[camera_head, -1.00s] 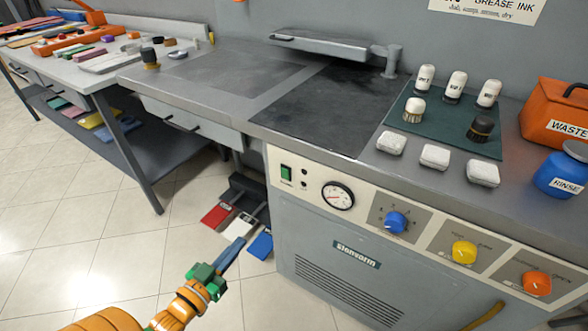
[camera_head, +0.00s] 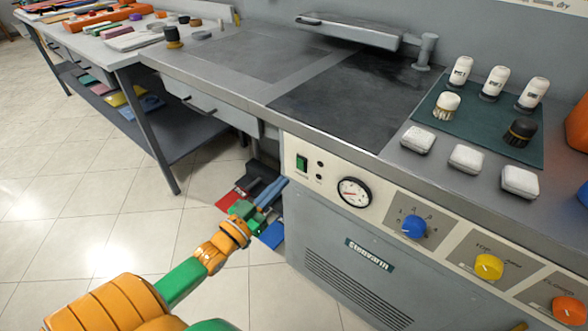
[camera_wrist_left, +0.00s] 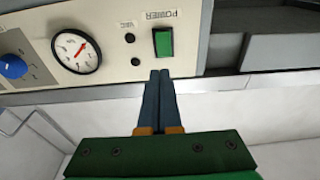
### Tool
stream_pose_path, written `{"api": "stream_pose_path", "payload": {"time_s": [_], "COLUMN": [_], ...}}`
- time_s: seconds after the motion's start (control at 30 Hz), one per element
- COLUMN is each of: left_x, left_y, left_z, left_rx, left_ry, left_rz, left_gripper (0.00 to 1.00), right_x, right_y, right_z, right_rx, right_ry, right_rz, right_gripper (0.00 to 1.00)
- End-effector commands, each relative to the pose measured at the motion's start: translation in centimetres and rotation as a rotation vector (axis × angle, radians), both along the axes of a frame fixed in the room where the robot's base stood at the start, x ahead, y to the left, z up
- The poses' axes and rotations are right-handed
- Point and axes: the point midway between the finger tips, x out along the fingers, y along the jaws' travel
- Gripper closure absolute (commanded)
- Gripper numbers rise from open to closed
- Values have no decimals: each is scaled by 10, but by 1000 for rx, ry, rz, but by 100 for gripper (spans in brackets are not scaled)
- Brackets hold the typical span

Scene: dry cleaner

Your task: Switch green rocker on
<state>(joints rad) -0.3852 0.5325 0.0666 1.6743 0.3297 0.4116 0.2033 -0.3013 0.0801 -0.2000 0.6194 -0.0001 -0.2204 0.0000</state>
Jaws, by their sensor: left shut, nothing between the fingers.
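The green rocker (camera_head: 302,162) sits at the left end of the cream control panel on the grey press cabinet. In the left wrist view it shows as a green rectangle (camera_wrist_left: 163,43) beside the word POWER. My left gripper (camera_head: 276,187) is in front of the cabinet's left edge, lower than the rocker. Its two blue fingers are shut together and empty. In the left wrist view the fingertips (camera_wrist_left: 160,75) point at the panel edge just short of the rocker, apart from it in the picture; I cannot tell the exact gap. My right gripper is not in view.
A pressure gauge (camera_head: 353,191), a blue knob (camera_head: 413,227), a yellow knob (camera_head: 488,266) and an orange knob (camera_head: 569,309) line the panel. Open tiled floor lies to the left.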

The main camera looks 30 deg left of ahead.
Motion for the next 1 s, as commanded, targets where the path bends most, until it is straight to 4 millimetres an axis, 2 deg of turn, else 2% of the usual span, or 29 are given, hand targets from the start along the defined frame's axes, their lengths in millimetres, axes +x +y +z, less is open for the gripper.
{"api": "stream_pose_path", "payload": {"time_s": [0.2,0.33,0.73,0.83,0.9,1.0], "left_x": [41,55,60,62,65,65], "left_y": [-3,-4,-5,-5,-5,-5], "left_z": [6,7,8,12,17,10], "left_rx": [1,1,1,2,4,4], "left_ry": [-2,0,2,14,41,48], "left_rz": [1,1,1,0,0,0], "left_gripper": [100,100,100,100,100,100], "right_x": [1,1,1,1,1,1], "right_y": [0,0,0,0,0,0], "right_z": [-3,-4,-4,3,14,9], "right_rx": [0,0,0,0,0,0], "right_ry": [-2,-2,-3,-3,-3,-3], "right_rz": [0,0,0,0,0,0], "right_gripper": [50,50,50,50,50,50]}}
